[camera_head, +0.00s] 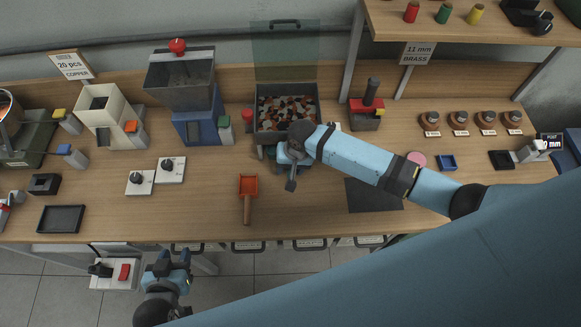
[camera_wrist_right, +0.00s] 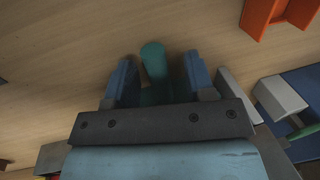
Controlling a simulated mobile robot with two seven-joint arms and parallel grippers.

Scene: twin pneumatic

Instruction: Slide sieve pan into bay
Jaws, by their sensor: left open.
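My right gripper (camera_head: 290,172) is low over the table, just in front of a bin with a dark rim (camera_head: 257,128) full of small multicoloured pieces. In the right wrist view, its two blue fingers (camera_wrist_right: 158,75) stand apart. A teal rod-like handle (camera_wrist_right: 153,58) lies between them, with a gap beside it. The pan itself is hidden under the gripper and arm, so I cannot tell how it sits relative to the bay. My left gripper (camera_head: 172,260) is open and empty in front of the table edge.
A clear raised panel (camera_head: 285,50) stands behind the bin. A blue-based hopper (camera_head: 197,125) stands left of it. A dark mat (camera_head: 372,195) lies right, partly under my right arm.

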